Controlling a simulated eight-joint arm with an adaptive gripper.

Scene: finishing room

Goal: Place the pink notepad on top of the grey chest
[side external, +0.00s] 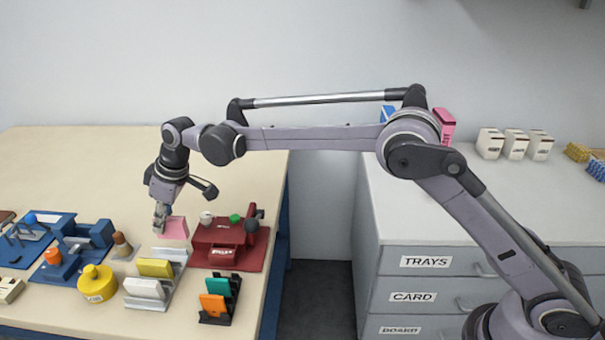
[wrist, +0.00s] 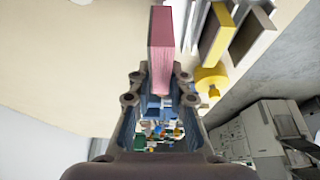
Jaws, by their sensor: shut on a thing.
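The pink notepad (side external: 173,228) is held by my gripper (side external: 160,216) over the wooden bench, behind the metal rack. In the wrist view the pink notepad (wrist: 162,50) stands between the two fingers of my gripper (wrist: 160,85). The side external view does not clearly show whether its lower edge touches anything. The grey chest (side external: 440,200) stands to the right of the bench, with a pale top and labelled drawers. My arm hides part of the chest.
The rack (side external: 150,295) holds yellow and white pads. A red device (side external: 225,245), a yellow round tin (side external: 97,284) and blue tools (side external: 75,250) are close by. A gap separates bench and chest. White boxes (side external: 515,145) and a pink box (side external: 444,122) stand at the chest's back.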

